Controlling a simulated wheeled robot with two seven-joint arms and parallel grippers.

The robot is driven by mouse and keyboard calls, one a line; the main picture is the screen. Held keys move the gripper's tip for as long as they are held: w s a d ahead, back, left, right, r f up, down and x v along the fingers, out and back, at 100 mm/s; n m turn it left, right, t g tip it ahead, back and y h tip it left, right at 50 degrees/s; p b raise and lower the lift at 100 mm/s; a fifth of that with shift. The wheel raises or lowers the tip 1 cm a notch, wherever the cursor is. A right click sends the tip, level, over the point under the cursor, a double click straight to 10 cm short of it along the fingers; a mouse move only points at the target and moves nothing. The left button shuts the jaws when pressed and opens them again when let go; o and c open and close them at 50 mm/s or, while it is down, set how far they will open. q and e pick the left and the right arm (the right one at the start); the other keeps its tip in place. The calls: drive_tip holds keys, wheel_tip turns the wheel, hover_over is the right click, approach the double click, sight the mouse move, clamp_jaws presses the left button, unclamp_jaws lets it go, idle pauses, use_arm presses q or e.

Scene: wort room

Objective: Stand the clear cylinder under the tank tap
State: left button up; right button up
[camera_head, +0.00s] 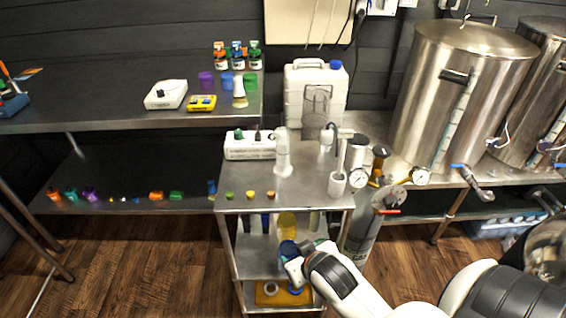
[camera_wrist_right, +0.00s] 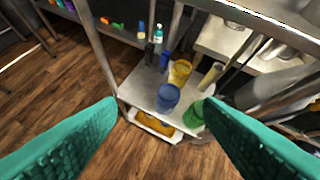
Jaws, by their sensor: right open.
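The steel tank (camera_head: 455,95) stands on the bench at the right, with a blue-handled tap (camera_head: 475,180) low on its front. I cannot tell for certain which vessel is the clear cylinder. A pale upright cylinder (camera_head: 283,158) stands on the cart's top. A pale, slim cylinder (camera_wrist_right: 211,76) stands on the cart's middle shelf, beside a yellow vessel (camera_wrist_right: 180,72), a blue one (camera_wrist_right: 167,97) and a green one (camera_wrist_right: 193,115). My right gripper (camera_head: 293,262) is at the front of that shelf. Its teal fingers (camera_wrist_right: 161,104) are wide apart, with nothing between them. My left gripper is out of view.
The wooden floor (camera_head: 170,255) at left is clear.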

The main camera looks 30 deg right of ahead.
drive_tip(key=w+d+r+m+t+h, duration=0.2)
drive_tip(key=w+d+r+t, duration=0.35)
drive_tip(key=w+r, duration=0.3)
drive_tip(key=t, duration=0.3)
approach(281, 133)
drive_tip(key=x, duration=0.4)
drive_tip(key=shift+d, duration=0.3)
drive_tip(key=shift+a+p+x, duration=0.2)
drive_tip(key=shift+x, duration=1.2)
drive_tip(key=shift+a+p+x, duration=0.15)
drive_tip(key=shift+p+x, duration=0.05)
drive_tip(key=shift+x, duration=1.2)
drive_tip(key=shift+f, duration=0.1)
clamp_jaws()
